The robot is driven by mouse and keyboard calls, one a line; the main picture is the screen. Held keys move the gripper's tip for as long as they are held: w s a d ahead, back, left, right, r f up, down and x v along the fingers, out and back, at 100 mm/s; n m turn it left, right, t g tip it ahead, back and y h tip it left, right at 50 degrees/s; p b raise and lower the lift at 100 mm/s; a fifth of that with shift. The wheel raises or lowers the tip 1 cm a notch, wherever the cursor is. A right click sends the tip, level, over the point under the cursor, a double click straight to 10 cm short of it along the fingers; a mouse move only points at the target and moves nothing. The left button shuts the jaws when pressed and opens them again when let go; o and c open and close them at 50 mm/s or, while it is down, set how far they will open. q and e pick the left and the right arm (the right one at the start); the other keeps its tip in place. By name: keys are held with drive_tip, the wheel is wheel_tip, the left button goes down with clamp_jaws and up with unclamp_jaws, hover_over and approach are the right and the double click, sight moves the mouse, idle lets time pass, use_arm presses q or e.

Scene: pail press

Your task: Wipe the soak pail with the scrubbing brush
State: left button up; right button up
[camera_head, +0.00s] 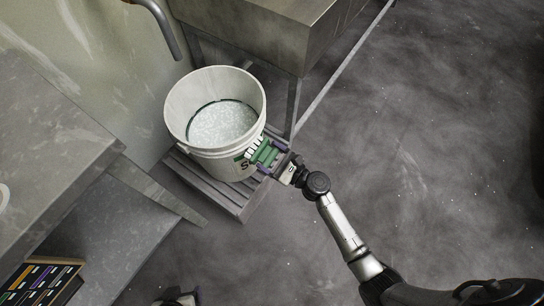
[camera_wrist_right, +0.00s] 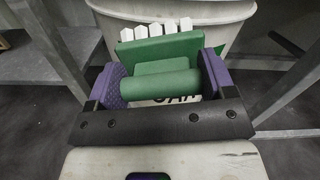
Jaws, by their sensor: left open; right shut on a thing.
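The soak pail (camera_head: 189,103) is a large white pail with pale, frothy-looking contents, standing on a low slatted grey platform. The scrubbing brush (camera_head: 266,156) has a green body and white bristles. My right gripper (camera_head: 272,156) is shut on the brush at the pail's right front side. In the right wrist view the green brush (camera_wrist_right: 160,50) sits between the purple fingers, with its white bristles toward the pail wall (camera_wrist_right: 185,10). I cannot tell whether the bristles touch the wall. My left gripper (camera_head: 178,298) shows only partly at the bottom edge, apart from the pail.
The slatted platform (camera_head: 222,202) stands beside a grey bench (camera_head: 75,150) on the left. A grey metal basin or table (camera_head: 255,30) with legs is behind. A tap-like pipe (camera_head: 165,28) hangs above. A rack of coloured items (camera_head: 40,283) is lower left. The right floor is open.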

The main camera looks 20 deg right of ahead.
sight(269, 143)
drive_tip(key=shift+w+a, duration=0.15)
drive_tip(key=shift+w, duration=0.05)
drive_tip(key=shift+w+d+b, duration=0.15)
drive_tip(key=shift+w+d, duration=0.3)
drive_tip(key=shift+d, duration=0.3)
drive_tip(key=shift+w+d+b, duration=0.15)
drive_tip(key=shift+w+d, duration=0.25)
drive_tip(key=shift+d, duration=0.35)
drive_tip(key=shift+w, duration=0.2)
drive_tip(key=shift+s+a+p, duration=0.2)
drive_tip(key=shift+s+a, duration=0.35)
drive_tip(key=shift+a, duration=0.25)
drive_tip(key=shift+s+a+p, duration=0.2)
drive_tip(key=shift+s+a, duration=0.3)
drive_tip(key=shift+a, duration=0.3)
drive_tip(key=shift+d, duration=0.1)
drive_tip(key=shift+v, duration=2.8)
drive_tip(key=shift+s+d, duration=0.1)
drive_tip(key=shift+s, duration=0.05)
